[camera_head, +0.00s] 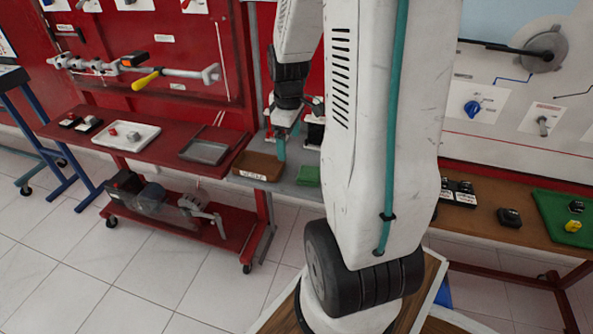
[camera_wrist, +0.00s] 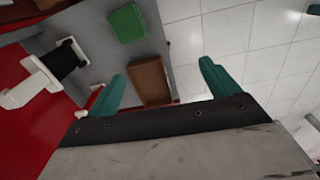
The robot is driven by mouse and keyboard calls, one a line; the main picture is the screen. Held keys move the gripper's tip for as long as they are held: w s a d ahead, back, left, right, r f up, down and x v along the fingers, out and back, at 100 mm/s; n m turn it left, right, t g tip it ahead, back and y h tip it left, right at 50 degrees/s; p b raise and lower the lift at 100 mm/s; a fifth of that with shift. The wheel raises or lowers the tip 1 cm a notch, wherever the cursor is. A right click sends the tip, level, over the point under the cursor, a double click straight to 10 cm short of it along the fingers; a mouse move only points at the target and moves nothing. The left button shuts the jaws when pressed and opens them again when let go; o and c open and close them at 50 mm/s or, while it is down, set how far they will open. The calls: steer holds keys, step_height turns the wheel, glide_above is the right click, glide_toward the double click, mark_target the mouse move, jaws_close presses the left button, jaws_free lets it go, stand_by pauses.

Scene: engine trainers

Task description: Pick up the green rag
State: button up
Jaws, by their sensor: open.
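The green rag (camera_head: 308,175) lies flat on a grey shelf, just right of a brown tray. In the wrist view the green rag (camera_wrist: 127,23) shows at the top, beyond the fingertips and left of the gap between them. My gripper (camera_wrist: 162,72) has its two teal fingers spread apart with nothing between them.
A brown tray (camera_head: 244,169) with a label stands beside the rag; it also shows in the wrist view (camera_wrist: 151,80). A black and white part (camera_wrist: 62,66) stands near the rag. A grey metal tray (camera_head: 204,151) and a white tray (camera_head: 143,137) sit on the red bench.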

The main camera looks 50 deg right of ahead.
steer(key=n, duration=0.1)
glide_above(309, 172)
steer(key=f, duration=0.8)
steer(key=shift+s+d+f, duration=0.1)
steer(key=shift+s, duration=0.1)
steer(key=f, duration=0.8)
steer(key=shift+w, duration=0.2)
steer(key=c, duration=1.1)
